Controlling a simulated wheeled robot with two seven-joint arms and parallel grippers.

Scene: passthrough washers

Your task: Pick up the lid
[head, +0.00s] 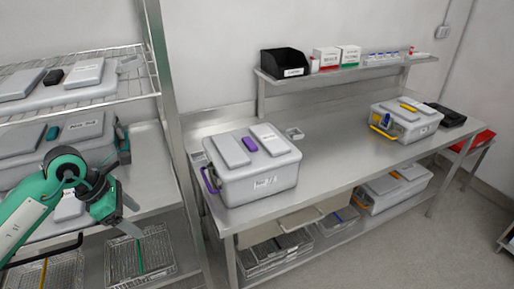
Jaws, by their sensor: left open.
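A grey lidded box (262,183) with a purple handle stands on the near left part of the steel table. Its closed lid (268,156) has two raised panels and a purple latch. A second grey box (410,127) with yellow handles and its own lid stands at the table's far right. I cannot tell which lid is meant. My left gripper (129,213) is open and empty at the left, in front of the rack and apart from both table boxes. My right gripper is not in view.
A steel rack (172,120) at the left holds more grey boxes, with wire baskets (140,255) below. A wall shelf (340,73) carries a black bin (284,62) and cartons. The tabletop middle is clear.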

